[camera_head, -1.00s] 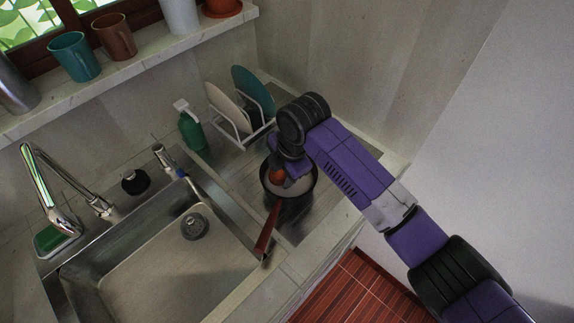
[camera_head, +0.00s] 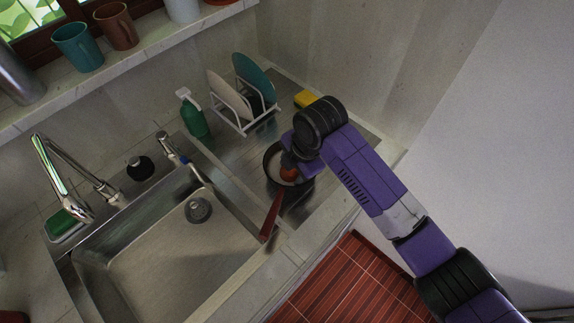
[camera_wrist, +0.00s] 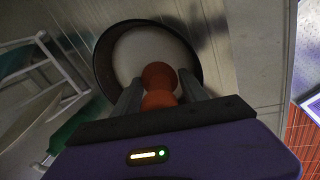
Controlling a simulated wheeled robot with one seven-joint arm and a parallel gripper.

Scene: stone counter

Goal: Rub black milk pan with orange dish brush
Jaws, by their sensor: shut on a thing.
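The black milk pan (camera_head: 270,160) stands on the steel drainboard right of the sink. Its red-brown handle (camera_head: 270,216) points toward the front edge. In the wrist view the pan (camera_wrist: 104,72) shows its pale inside. My gripper (camera_head: 289,160) is over the pan, shut on the orange dish brush (camera_head: 288,174). In the wrist view my gripper (camera_wrist: 160,92) has its two grey fingers on either side of the orange brush (camera_wrist: 158,75), which reaches over the pan. The brush's lower end is hidden, so I cannot tell if it touches the pan.
A white dish rack (camera_head: 243,124) with a teal plate (camera_head: 255,78) and a pale plate stands behind the pan. A green bottle (camera_head: 193,118) is left of it. A yellow sponge (camera_head: 305,99) lies at the back right. The sink (camera_head: 160,260) is to the left.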

